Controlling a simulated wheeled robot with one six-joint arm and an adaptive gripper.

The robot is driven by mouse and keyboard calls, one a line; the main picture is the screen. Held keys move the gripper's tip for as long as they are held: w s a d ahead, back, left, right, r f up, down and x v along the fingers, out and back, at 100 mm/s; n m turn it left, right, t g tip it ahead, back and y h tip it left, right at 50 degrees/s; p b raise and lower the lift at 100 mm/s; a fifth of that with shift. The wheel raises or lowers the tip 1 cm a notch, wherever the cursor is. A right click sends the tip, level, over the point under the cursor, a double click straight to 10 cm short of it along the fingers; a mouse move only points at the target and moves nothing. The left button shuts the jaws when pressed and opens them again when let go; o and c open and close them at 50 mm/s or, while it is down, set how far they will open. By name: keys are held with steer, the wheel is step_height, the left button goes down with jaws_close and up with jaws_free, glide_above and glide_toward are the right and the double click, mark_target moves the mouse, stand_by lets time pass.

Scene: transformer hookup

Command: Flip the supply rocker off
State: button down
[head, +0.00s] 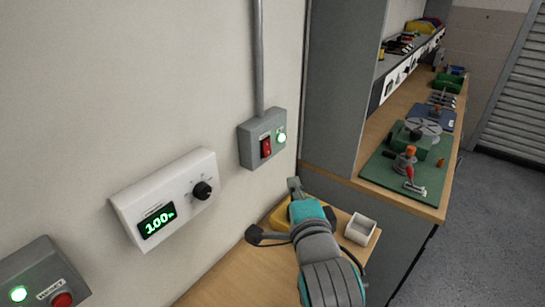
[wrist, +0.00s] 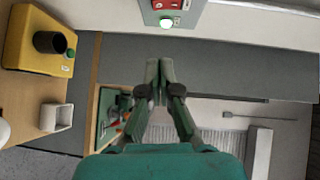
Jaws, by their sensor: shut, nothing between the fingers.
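I cannot tell which way the rocker is tipped. My gripper (head: 294,184) is below and slightly right of the box, apart from it. In the wrist view its fingertips (wrist: 159,66) are together with nothing between them, pointing toward the box.
A white unit (head: 130,213) with a black knob and a green "100" display is on the wall at left. A grey box with a red RESET button (head: 62,300) is lower left. Below my gripper are a yellow block (wrist: 14,60) and a white open box (wrist: 57,117) on the wooden bench.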

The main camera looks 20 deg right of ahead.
steer(key=shift+w, duration=0.1)
glide_toward(270, 152)
steer(key=w+d, duration=0.3)
steer(key=shift+w+a+f, duration=0.1)
steer(key=shift+w+a, duration=0.35)
steer(key=shift+w, duration=0.35)
steer(key=shift+w+a+f, duration=0.1)
steer(key=shift+w+a, duration=0.35)
steer(key=shift+w, duration=0.35)
steer(key=shift+w+a, duration=0.15)
steer(key=shift+f, duration=0.1)
